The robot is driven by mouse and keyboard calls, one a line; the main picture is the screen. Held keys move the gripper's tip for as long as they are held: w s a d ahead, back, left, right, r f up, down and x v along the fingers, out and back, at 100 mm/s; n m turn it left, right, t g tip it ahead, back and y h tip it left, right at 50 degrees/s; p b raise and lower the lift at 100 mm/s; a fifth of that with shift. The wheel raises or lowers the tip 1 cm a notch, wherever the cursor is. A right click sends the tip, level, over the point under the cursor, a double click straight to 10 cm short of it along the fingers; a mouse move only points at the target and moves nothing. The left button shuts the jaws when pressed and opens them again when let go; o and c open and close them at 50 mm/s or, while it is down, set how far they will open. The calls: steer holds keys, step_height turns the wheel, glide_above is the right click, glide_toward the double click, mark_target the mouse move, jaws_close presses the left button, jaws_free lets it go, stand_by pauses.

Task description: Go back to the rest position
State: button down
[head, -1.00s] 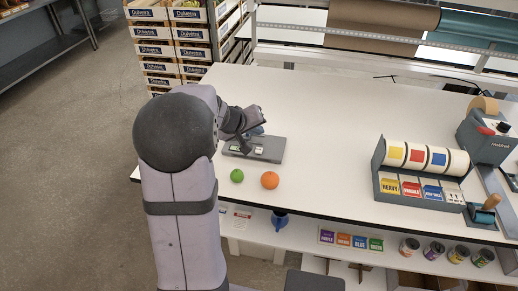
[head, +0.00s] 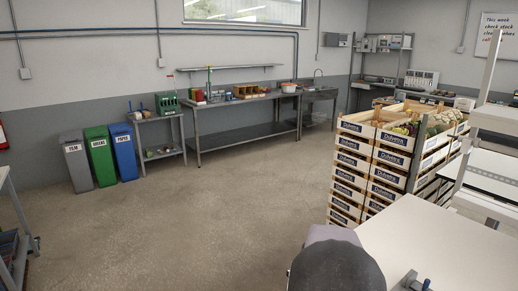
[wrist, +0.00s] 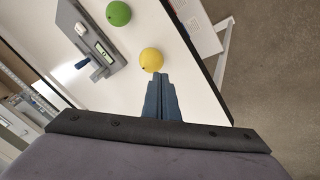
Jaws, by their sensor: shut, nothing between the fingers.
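In the wrist view my gripper (wrist: 160,78) has its blue fingers pressed together, with nothing between them. Its tips appear just below a yellow-orange round fruit (wrist: 151,59) on the white table (wrist: 178,95). I cannot tell the height gap between tips and fruit. A green round fruit (wrist: 118,13) lies farther up. In the head view only my arm's dark rounded joint and a small grey and blue part show at the bottom edge; the fruits are out of that view.
A grey scale-like device (wrist: 104,54) lies left of the fruits. In the head view, stacked wooden crates (head: 352,165) stand behind the white table (head: 440,235). A steel bench (head: 230,101), bins (head: 97,155) and a small stand line the far wall. The floor between is clear.

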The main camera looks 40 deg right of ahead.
steer(key=w+a+f+n+t+y, duration=0.1)
steer(key=w+a+f+n+y, duration=0.15)
steer(key=a, duration=0.85)
steer(key=w+a+f+n+y, duration=0.1)
steer(key=w+a+n, duration=0.2)
steer(key=a, duration=0.9)
steer(key=s+a+f+n+y, duration=0.1)
steer(key=s+a, duration=0.1)
steer(key=a, duration=0.6)
steer(key=s+a+n+y, duration=0.2)
steer(key=a, duration=0.5)
steer(key=shift+s+a+f+g, duration=0.25)
steer(key=shift+a+f+g, duration=0.1)
steer(key=shift+g, duration=0.05)
